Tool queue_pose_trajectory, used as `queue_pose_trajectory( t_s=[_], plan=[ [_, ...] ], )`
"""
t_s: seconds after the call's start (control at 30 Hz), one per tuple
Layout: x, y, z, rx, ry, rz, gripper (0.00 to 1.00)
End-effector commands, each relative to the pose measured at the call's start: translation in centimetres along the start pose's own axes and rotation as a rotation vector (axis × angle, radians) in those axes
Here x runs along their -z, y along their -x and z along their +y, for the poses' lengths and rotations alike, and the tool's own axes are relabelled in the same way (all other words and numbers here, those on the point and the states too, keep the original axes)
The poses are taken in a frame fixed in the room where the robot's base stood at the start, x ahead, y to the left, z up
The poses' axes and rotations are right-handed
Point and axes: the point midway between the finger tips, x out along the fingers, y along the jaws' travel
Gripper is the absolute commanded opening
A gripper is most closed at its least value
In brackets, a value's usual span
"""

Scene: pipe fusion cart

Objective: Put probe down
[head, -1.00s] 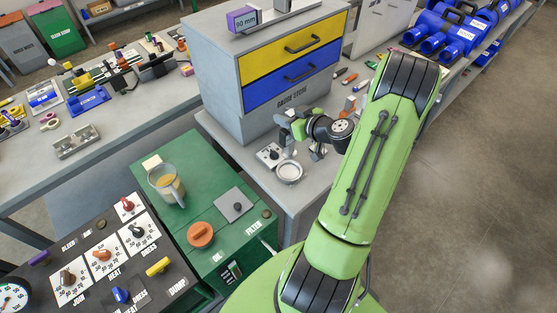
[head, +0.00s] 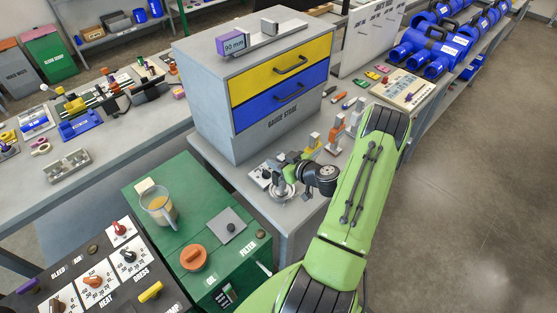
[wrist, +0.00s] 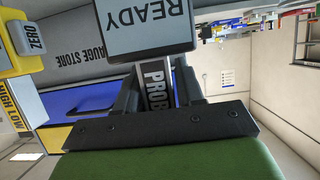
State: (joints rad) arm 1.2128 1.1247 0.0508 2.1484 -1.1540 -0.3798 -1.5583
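My gripper (wrist: 157,88) is shut on the probe (wrist: 159,88), a dark bar lettered "PROB", with the rest of the word hidden by a finger. A grey box reading "READY" (wrist: 152,25) is just beyond the fingertips in the wrist view; I cannot tell whether it is part of the probe. In the head view my gripper (head: 287,172) is low over the bench beside the gauge store, close above a round metal dish (head: 282,191). The probe cannot be made out there.
The gauge store cabinet (head: 214,126) with yellow and blue drawers stands behind my gripper. A small white block with a dark knob (head: 262,174) is left of the dish. Several upright coloured pieces (head: 333,135) stand to the right. A green unit (head: 160,240) is at front left.

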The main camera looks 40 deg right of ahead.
Motion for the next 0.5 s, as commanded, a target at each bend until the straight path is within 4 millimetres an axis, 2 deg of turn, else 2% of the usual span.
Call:
queue_pose_trajectory(
  t_s=[0.03,0.1,0.13,0.43,0.5],
  plan=[
    [0.03,0.01,0.00,0.000,0.000,0.000,0.46],
    [0.05,0.02,0.00,0.000,0.000,0.000,0.57],
    [0.06,0.02,0.00,0.000,0.000,0.000,0.58],
    [0.34,0.14,0.00,0.000,-0.001,0.000,0.58],
    [0.45,0.75,0.12,-0.003,-0.002,-0.001,0.58]
  ],
)
